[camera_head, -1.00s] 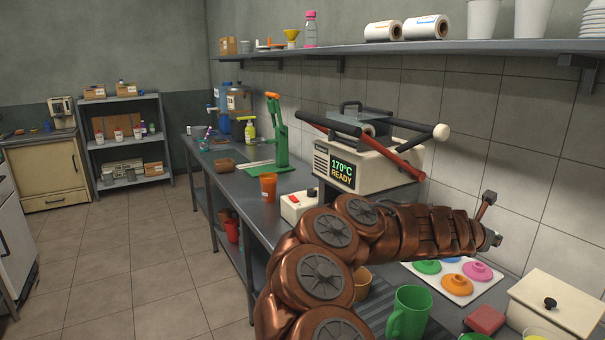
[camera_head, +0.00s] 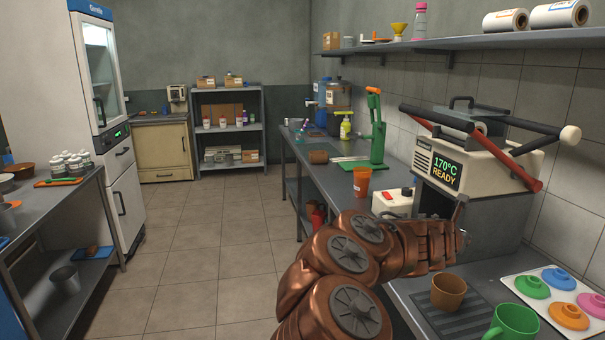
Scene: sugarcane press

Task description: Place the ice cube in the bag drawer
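My gripper (camera_head: 461,238) shows only as a small grey part at the end of my copper arm, in front of the beige sealing machine's lower side. Its fingers are too small and turned away to tell whether they are open or shut, or hold anything. I cannot make out an ice cube anywhere. No drawer is clearly marked as the bag drawer. A beige cabinet (camera_head: 163,152) stands at the back left, its front closed.
A tall white fridge (camera_head: 105,130) stands at left beside a steel table (camera_head: 50,210) with jars. The long counter (camera_head: 345,185) at right bears an orange cup (camera_head: 362,181), a green press (camera_head: 377,140) and the 170°C machine (camera_head: 470,165). The tiled floor (camera_head: 200,240) between is clear.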

